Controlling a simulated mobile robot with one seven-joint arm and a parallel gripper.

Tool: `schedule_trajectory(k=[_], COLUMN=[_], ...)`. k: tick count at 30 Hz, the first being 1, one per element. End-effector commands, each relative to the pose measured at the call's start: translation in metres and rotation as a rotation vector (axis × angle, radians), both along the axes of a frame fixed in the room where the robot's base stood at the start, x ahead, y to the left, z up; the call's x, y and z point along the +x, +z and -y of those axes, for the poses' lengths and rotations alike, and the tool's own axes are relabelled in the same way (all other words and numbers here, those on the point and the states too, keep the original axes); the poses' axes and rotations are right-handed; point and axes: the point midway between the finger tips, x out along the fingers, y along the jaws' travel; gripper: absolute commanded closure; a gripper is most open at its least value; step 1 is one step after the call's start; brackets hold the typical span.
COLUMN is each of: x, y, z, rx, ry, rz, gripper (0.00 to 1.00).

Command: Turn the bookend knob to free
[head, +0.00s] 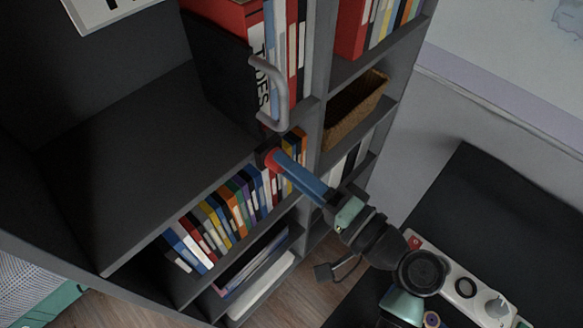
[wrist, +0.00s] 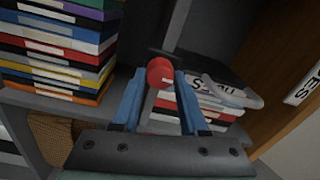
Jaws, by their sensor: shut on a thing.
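The bookend knob (head: 272,158) is a round red knob on a small dark mount at the front edge of the shelf, below the labelled files. It also shows in the wrist view (wrist: 160,72), between my two blue fingers. My gripper (head: 284,164) reaches it from the lower right and is shut on it. In the wrist view my gripper (wrist: 160,90) has one finger on each side of the knob. The fingers hide part of the knob's sides, and I cannot tell its turn position.
A grey curved handle (head: 272,88) stands just above the knob, close to my fingers; it also shows in the wrist view (wrist: 234,94). Rows of coloured books (head: 222,218) fill the shelf below. A wicker basket (head: 352,112) sits to the right. The shelf at left (head: 130,150) is empty.

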Motion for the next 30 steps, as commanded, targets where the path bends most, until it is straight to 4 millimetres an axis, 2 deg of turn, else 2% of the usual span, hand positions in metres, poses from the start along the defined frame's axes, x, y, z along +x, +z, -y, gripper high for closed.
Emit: schedule_trajectory(k=[5, 6, 10, 24, 30], x=[0.000, 0.000, 0.000, -0.001, -0.017], y=[0.000, 0.000, 0.000, 0.000, -0.003], z=[0.000, 0.000, 0.000, 0.001, 0.018], rx=[-0.002, -0.001, -0.001, 0.000, -0.001], ry=[-0.001, -0.001, -0.001, -0.001, -0.004], rz=[0.001, 0.000, 0.000, 0.000, 0.000], gripper=[1.00, 0.50, 0.27, 0.27, 0.27])
